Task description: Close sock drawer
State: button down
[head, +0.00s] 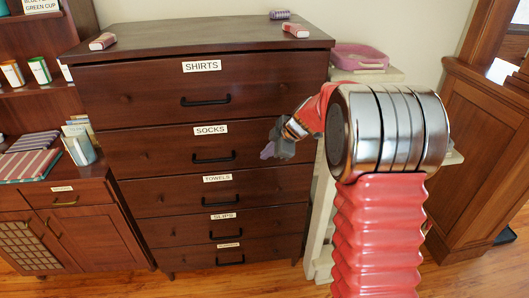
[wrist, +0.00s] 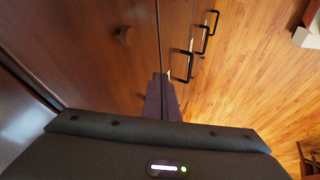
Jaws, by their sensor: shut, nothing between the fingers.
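The sock drawer (head: 170,150) is the second drawer down in a dark wooden dresser, with a SOCKS label (head: 210,129) and a black bar handle (head: 213,158). In the head view its front looks close to flush with the drawers around it; I cannot tell whether a small gap remains. My gripper (head: 267,151) is shut and empty, at the right part of the sock drawer's front, to the right of the handle. In the wrist view my gripper's fingers (wrist: 162,92) point at dark wooden drawer fronts. Whether they touch the wood is unclear.
The shirts drawer (head: 150,90) is above; the towels drawer (head: 160,193) and others are below. Small packets (head: 103,41) lie on the dresser top. A pale stand with a pink basket (head: 358,57) is at the right. A shelf cabinet (head: 60,215) stands left. The wooden floor is clear in front.

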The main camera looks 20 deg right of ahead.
jog(key=v, duration=0.8)
jog(key=shift+s, duration=0.2)
jog(key=s+a+f+m+g+h, duration=0.1)
jog(key=s+f+m+g, duration=0.1)
jog(key=s+m, duration=0.45)
jog(key=s+a+f+m+g, duration=0.1)
jog(key=s+a+m, duration=0.1)
jog(key=s+m, duration=0.5)
jog(key=s+a+r+h, duration=0.1)
jog(key=s+a+r, duration=0.1)
jog(key=s, duration=0.5)
jog(key=s+a+r+m+t+h, duration=0.1)
jog(key=s+a+r, duration=0.1)
jog(key=s, duration=0.5)
jog(key=s+a+r+t, duration=0.1)
jog(key=s+a+r, duration=0.1)
jog(key=s, duration=0.5)
jog(key=shift+a+r+h, duration=0.25)
jog(key=shift+a+h, duration=0.15)
jog(key=shift+a, duration=0.05)
jog(key=shift+m, duration=0.25)
